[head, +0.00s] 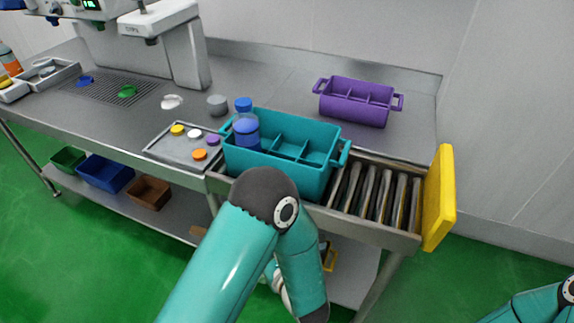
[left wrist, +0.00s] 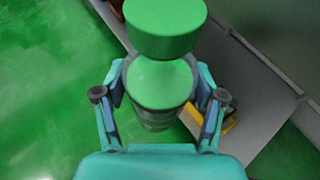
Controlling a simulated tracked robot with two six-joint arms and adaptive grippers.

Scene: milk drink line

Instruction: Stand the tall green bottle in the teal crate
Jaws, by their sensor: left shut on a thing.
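The tall green bottle (left wrist: 165,30) fills the middle of the left wrist view, its green cap towards the camera. My left gripper (left wrist: 160,92) is shut on its body, one finger on each side. Green floor and a grey shelf show beyond it. In the head view my left arm covers the gripper, and I cannot make out the bottle there. The teal crate (head: 245,161) stands at the counter's front edge, beyond my left arm's elbow. A blue bottle (head: 246,130) stands in its left compartment; the other visible compartments look empty. My right gripper is out of view.
A purple crate (head: 354,105) stands behind. A tray (head: 175,158) with several coloured caps lies left. Bins, including a blue bin (head: 104,174), sit on the lower shelf.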

